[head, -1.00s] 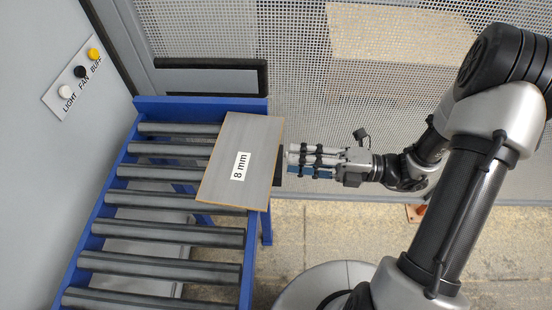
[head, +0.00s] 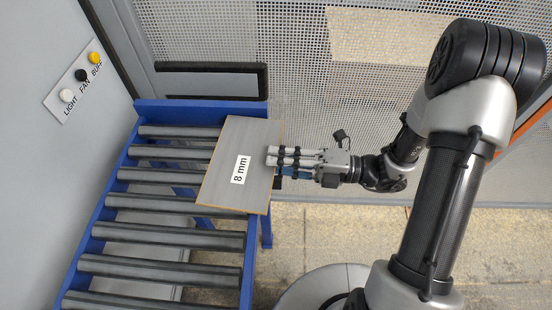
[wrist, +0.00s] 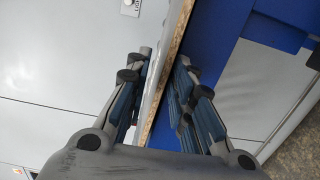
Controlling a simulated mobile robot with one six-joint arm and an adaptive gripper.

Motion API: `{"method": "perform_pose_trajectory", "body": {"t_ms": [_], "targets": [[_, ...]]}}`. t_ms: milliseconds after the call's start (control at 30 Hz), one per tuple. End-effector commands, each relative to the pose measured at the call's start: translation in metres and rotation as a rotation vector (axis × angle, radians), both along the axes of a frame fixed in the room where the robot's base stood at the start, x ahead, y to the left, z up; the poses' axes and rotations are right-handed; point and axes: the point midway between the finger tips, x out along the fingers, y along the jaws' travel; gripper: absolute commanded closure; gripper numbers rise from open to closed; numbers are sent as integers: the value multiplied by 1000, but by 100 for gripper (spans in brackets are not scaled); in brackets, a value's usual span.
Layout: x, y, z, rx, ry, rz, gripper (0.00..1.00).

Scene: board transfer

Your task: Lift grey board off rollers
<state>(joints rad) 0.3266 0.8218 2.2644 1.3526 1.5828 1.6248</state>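The grey board (head: 232,185), with a white "8 mm" label, lies flat across the far rollers (head: 175,204) and sticks out past the right rail. My gripper (head: 272,156) is at the board's right edge, with its upper fingers over the top face. The wrist view shows the board's tan edge (wrist: 168,75) running between the finger pairs of my gripper (wrist: 164,60). The fingers stand apart, one set on each side of the board, with small gaps seeming to show. The lower fingers are mostly hidden under the board in the head view.
The blue conveyor frame (head: 190,106) surrounds the rollers. A grey cabinet with light, fan and buff buttons (head: 81,75) stands at the left. A perforated mesh fence (head: 300,60) is behind. Open floor (head: 330,225) lies right of the conveyor.

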Motion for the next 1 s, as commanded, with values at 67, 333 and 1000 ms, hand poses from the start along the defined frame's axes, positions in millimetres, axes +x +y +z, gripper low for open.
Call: {"method": "perform_pose_trajectory", "body": {"t_ms": [67,333,1000], "targets": [[0,0,0,0,0,0,82],[0,0,0,0,0,0,91],[0,0,0,0,-1,0,100]]}}
